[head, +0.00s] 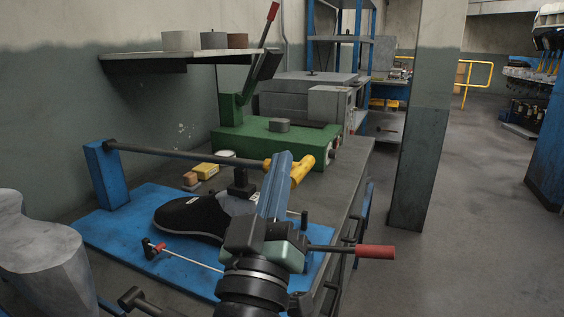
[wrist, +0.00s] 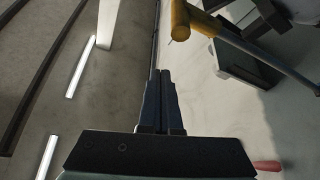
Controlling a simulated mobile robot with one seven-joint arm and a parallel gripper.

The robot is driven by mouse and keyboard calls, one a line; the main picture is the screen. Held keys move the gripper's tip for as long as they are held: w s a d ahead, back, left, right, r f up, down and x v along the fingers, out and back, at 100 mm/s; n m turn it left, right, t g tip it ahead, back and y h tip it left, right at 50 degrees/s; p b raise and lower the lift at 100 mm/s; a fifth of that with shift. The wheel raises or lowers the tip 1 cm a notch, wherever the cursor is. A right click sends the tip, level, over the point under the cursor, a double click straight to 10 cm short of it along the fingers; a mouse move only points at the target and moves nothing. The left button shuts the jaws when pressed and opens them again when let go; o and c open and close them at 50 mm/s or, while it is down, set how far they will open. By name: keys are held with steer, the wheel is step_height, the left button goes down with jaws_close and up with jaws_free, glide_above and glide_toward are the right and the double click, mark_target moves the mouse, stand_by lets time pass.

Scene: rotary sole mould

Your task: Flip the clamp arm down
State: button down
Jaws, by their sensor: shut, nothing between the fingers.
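The clamp arm (head: 190,154) is a dark bar running from a blue post (head: 108,175) at the left to a yellow handle (head: 298,168). It lies roughly level above a black shoe (head: 187,217). A dark pad (head: 240,183) hangs from the bar over the shoe; I cannot tell whether it touches. My gripper (head: 285,158) is shut and empty, its fingers pointing up beside the yellow handle, overlapping it in the head view. In the wrist view the handle (wrist: 190,20) is ahead and right of the shut fingertips (wrist: 162,75), seemingly apart from them.
The blue base plate (head: 130,235) carries the shoe and a thin red-tipped rod (head: 190,257). A red-handled lever (head: 375,252) sticks out right of my wrist. A green press (head: 275,145) stands behind. A grey last (head: 38,250) is front left. The floor at the right is clear.

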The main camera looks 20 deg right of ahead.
steer(key=b+v, duration=0.1)
steer(key=v, duration=0.4)
steer(key=shift+s+a+f, duration=0.1)
steer(key=shift+s, duration=0.1)
